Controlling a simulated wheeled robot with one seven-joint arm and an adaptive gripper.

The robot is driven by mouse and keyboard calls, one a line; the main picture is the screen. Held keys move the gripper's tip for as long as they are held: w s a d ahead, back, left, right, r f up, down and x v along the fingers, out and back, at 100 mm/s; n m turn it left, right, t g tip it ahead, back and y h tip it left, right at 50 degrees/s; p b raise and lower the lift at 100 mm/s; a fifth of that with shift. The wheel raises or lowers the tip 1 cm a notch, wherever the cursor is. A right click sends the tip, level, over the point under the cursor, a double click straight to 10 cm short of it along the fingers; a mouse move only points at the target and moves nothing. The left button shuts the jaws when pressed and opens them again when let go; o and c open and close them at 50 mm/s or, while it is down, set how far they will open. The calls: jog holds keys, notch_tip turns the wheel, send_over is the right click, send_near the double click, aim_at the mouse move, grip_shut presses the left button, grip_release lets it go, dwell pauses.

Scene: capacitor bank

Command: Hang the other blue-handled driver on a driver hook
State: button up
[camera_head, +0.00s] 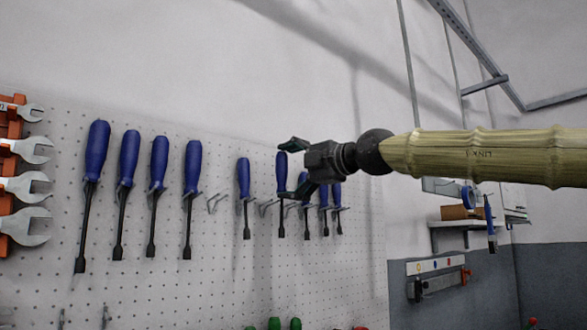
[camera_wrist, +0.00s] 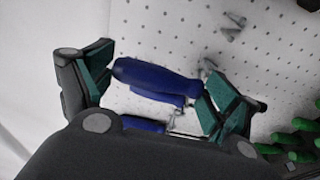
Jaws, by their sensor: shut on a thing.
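My gripper (camera_head: 289,169) is at the pegboard, its jaws around the handle of a blue-handled driver (camera_head: 282,178). That driver hangs upright with its dark shaft pointing down. In the wrist view my gripper (camera_wrist: 158,84) has the blue handle (camera_wrist: 155,77) lying between its two green-padded fingers. Empty driver hooks (camera_head: 217,201) and (camera_head: 265,207) show on the board left of the held driver. Whether the held driver rests on a hook is hidden by my fingers.
Several blue-handled drivers (camera_head: 159,163) hang in the row to the left, and more (camera_head: 324,196) hang close right of my gripper. Wrenches (camera_head: 24,187) hang at far left. Green handles (camera_head: 274,323) show low on the board (camera_head: 150,290). A shelf (camera_head: 455,224) stands at right.

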jog(key=shift+p+x, duration=0.6)
jog(key=shift+x, duration=0.75)
jog(key=shift+w+d, duration=0.1)
jog(key=shift+w, duration=0.05)
jog(key=shift+p, duration=0.3)
jog(key=shift+w+r, duration=0.1)
jog(key=shift+c, duration=0.3)
jog(key=shift+c, duration=1)
jog(key=shift+w+a+f, duration=0.2)
jog(key=shift+w+f, duration=0.05)
jog(key=shift+w, duration=0.2)
jog(key=shift+w+a+f, duration=0.25)
jog(key=shift+w, duration=0.2)
grip_shut()
jog(key=shift+s, duration=0.1)
jog(key=shift+a+f, duration=0.15)
jog(key=shift+f, duration=0.1)
jog(key=shift+s+r, duration=0.1)
jog(key=shift+r, duration=0.05)
